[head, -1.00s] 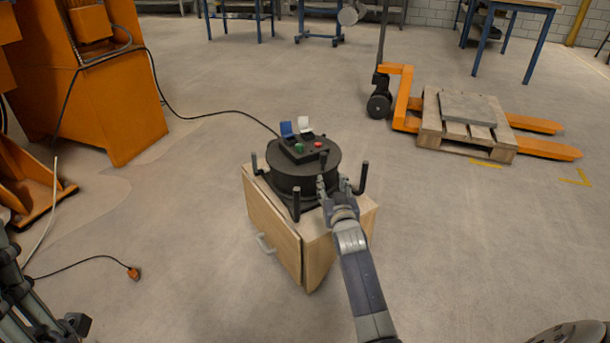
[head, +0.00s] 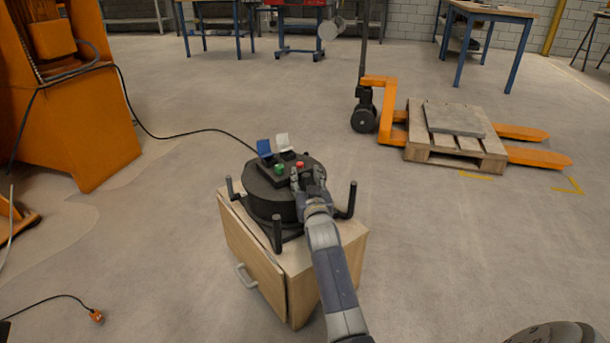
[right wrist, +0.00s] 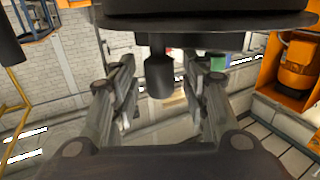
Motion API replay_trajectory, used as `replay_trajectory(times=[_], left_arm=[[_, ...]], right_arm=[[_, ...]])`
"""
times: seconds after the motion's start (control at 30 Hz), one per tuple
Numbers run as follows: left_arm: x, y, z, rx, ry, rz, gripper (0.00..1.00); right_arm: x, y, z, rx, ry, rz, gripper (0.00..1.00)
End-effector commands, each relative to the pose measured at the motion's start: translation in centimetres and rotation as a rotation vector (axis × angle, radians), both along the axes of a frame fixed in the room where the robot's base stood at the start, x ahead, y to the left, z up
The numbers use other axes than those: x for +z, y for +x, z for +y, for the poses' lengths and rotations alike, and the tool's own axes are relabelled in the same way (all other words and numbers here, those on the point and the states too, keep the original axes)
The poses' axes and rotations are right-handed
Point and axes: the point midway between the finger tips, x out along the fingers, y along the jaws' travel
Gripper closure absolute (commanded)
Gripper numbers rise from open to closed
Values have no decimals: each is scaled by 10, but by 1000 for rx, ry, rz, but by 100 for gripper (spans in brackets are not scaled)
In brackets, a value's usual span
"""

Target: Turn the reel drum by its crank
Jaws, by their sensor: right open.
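The reel drum (head: 272,200) is a dark round drum lying flat on a wooden cabinet (head: 308,262). On its top are a blue flap (head: 264,148), a white flap (head: 282,142), a green button (head: 279,168) and a red button (head: 299,165). My right gripper (head: 308,180) reaches over the drum's near right edge. In the right wrist view a dark knob (right wrist: 159,78), apparently the crank handle, is between the open fingers, with a gap visible on each side. In the head view the fingers largely hide the crank. My left gripper is not visible.
Upright dark posts (head: 350,200) stand around the drum. A black cable (head: 180,133) runs from it toward the orange machine (head: 85,120). A pallet (head: 455,150) on an orange pallet truck (head: 383,95) stands back right.

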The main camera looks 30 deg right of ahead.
Motion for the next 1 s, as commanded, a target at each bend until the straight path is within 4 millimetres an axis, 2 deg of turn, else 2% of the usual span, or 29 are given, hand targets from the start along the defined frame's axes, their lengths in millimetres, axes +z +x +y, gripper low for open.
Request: replay_trajectory(times=[0.3, 0.5, 0.9, 1.0], left_arm=[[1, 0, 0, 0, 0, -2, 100], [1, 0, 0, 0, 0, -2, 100], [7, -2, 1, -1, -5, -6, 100], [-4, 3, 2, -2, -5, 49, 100]], right_arm=[[0, 0, 1, 0, 0, 1, 58], [0, 0, 1, 0, 0, 1, 100], [2, 0, -4, 28, -4, 4, 100], [3, 0, -8, 58, -7, 6, 100]])
